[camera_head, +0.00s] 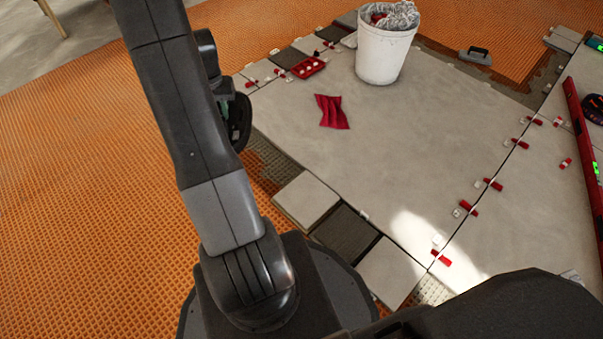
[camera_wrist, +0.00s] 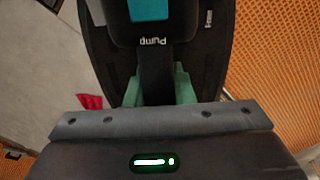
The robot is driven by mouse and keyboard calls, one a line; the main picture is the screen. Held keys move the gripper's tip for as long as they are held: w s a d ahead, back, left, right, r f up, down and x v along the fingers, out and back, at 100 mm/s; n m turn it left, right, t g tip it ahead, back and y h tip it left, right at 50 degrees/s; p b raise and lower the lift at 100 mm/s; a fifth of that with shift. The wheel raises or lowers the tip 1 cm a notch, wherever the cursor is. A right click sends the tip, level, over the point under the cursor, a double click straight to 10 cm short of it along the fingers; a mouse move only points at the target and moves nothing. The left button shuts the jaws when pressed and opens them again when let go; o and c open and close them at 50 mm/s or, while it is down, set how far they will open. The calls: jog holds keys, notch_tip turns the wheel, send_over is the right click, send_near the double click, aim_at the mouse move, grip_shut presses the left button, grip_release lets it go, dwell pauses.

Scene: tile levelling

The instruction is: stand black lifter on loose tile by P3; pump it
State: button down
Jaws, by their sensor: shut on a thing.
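The black lifter (camera_wrist: 98,75) fills the upper middle of the wrist view, with a teal patch and the word "Pump" upside down on it. My gripper (camera_wrist: 157,90) is shut on its narrow middle bar, a green pad at each side. In the head view a dark rounded part of the lifter (camera_head: 238,122) shows behind my arm; the rest is hidden. Below it, a small grey tile (camera_head: 305,199) with a visible thick edge lies at the near-left corner of the large grey tiles. No P3 mark is readable, and I cannot tell which tile is loose.
A dark tile (camera_head: 345,234) and another grey tile (camera_head: 390,272) continue the row. Red clips (camera_head: 468,208) line a joint; a red level (camera_head: 580,130) lies right.

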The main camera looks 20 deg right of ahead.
aim_at(236, 112)
jog(key=d+f+m, duration=0.1)
jog(key=f, duration=0.1)
jog(key=w+d+f+m, duration=0.1)
jog(key=d+f+m, duration=0.2)
jog(key=f+m, duration=0.1)
jog(key=shift+w+d, duration=0.2)
jog(key=shift+d, duration=0.2)
jog(key=shift+s+d+f+m+b, duration=0.45)
jog(key=shift+s+d+f+m, duration=1.5)
jog(key=shift+d+f+m, duration=2.5)
jog(key=shift+s+d+f+m+b, duration=0.45)
jog(key=shift+s+d+f+m, duration=2.05)
jog(key=shift+f, duration=3.95)
jog(key=shift+s+d+f+m+b, duration=0.45)
jog(key=shift+s+d+f+m, duration=1.4)
jog(key=shift+f+m, duration=3.1)
jog(key=shift+w+d+f+n, duration=0.4)
jog(key=shift+w+f+n, duration=0.05)
jog(key=shift+f+n, duration=0.05)
jog(key=shift+f+b, duration=0.8)
jog(key=shift+b, duration=0.5)
jog(key=c, duration=1.2)
grip_release()
